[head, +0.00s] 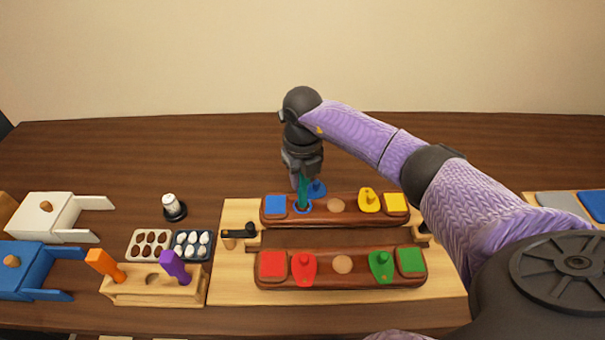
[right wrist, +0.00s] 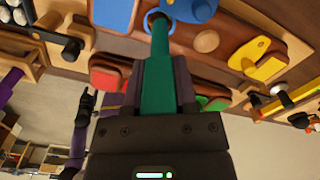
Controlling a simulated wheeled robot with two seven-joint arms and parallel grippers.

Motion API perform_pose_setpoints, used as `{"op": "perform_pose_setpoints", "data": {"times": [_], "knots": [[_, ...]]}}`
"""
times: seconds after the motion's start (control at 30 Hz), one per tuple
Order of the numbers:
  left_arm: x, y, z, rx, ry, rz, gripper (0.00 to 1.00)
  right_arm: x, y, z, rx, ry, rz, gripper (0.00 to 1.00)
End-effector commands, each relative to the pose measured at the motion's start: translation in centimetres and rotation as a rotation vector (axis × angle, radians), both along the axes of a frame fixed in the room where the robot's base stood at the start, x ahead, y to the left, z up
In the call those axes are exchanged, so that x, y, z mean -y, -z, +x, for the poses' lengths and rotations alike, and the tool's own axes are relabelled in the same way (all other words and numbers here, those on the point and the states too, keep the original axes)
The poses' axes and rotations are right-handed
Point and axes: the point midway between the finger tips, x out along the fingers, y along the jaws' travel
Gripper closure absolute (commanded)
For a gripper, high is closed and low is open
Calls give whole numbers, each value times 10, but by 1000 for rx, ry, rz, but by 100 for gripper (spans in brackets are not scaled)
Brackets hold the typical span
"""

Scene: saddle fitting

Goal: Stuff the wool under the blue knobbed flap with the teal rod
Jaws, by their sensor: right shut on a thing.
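The teal rod (head: 303,190) is upright in my right gripper (head: 303,172), which is shut on it; the right wrist view also shows the rod (right wrist: 158,70). Its lower end is at a blue-rimmed hole (right wrist: 150,18) in the back bar; how deep it goes is hidden. The blue knobbed flap (head: 318,187) is turned aside toward the back, just behind and right of the hole. I cannot make out wool at the hole. White tufts (head: 193,244) sit in a dark tray. A dark pronged shape in the right wrist view may be my left gripper (right wrist: 85,105); its jaws are unclear.
The back bar (head: 335,206) also bears a yellow flap (head: 369,202); the front bar (head: 340,278) bears red (head: 304,267) and green (head: 380,265) flaps. A wooden stand (head: 150,287) holds orange- and purple-handled tools. A small white-topped container (head: 170,202) stands behind the trays. The back table is clear.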

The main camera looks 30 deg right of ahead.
Motion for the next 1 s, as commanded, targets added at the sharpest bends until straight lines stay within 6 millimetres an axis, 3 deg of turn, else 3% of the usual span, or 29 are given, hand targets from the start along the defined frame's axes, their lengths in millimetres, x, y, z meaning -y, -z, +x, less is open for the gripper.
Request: {"op": "perform_pose_setpoints", "data": {"times": [0.47,1.0], "knots": [[6,8,-1,-3,-3,-9,35,0,10,0,0,0,0,100],[-4,9,-1,-3,2,6,35,0,13,0,0,0,1,100]]}}
